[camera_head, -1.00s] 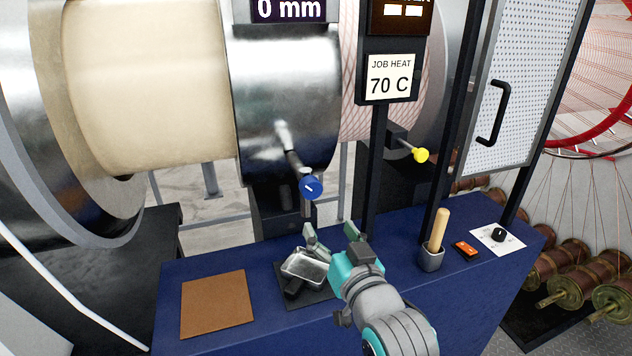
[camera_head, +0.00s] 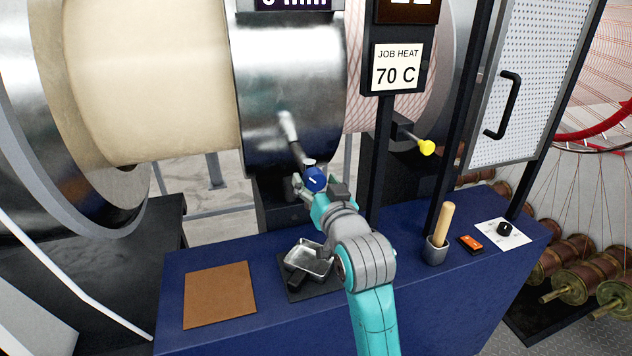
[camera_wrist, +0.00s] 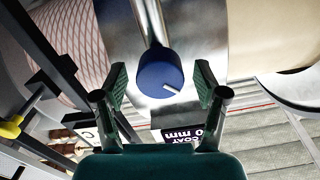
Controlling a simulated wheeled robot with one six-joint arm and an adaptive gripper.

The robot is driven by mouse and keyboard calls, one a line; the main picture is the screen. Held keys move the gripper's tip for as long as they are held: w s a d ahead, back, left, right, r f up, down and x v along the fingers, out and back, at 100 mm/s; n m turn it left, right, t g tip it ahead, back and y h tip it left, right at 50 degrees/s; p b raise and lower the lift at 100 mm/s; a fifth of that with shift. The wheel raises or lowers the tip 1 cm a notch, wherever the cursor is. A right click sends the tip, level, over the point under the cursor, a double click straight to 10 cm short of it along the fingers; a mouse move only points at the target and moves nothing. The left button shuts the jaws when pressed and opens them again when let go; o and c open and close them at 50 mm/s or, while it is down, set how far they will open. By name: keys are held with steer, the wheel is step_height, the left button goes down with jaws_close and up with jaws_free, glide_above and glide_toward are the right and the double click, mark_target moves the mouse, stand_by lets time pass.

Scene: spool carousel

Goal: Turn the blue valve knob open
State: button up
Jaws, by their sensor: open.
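The blue valve knob (camera_head: 315,179) sits on the end of a metal pipe (camera_head: 289,130) in front of the steel drum. It also shows in the wrist view (camera_wrist: 160,76), round, with a white line pointing toward the lower right there. My gripper (camera_head: 316,188) is up at the knob in the head view. In the wrist view my gripper (camera_wrist: 160,92) is open, with one green finger pad on each side of the knob. A gap shows between each pad and the knob, and no contact is visible.
A blue bench (camera_head: 260,329) lies below with a brown mat (camera_head: 219,294), a metal pan (camera_head: 309,258), a wooden-handled tool in a cup (camera_head: 436,252) and an orange switch (camera_head: 471,245). A yellow knob (camera_head: 426,147) and a black post (camera_head: 381,165) stand to the right.

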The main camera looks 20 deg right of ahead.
steer(key=shift+w, duration=0.2)
steer(key=c, duration=1.1)
steer(key=shift+c, duration=0.2)
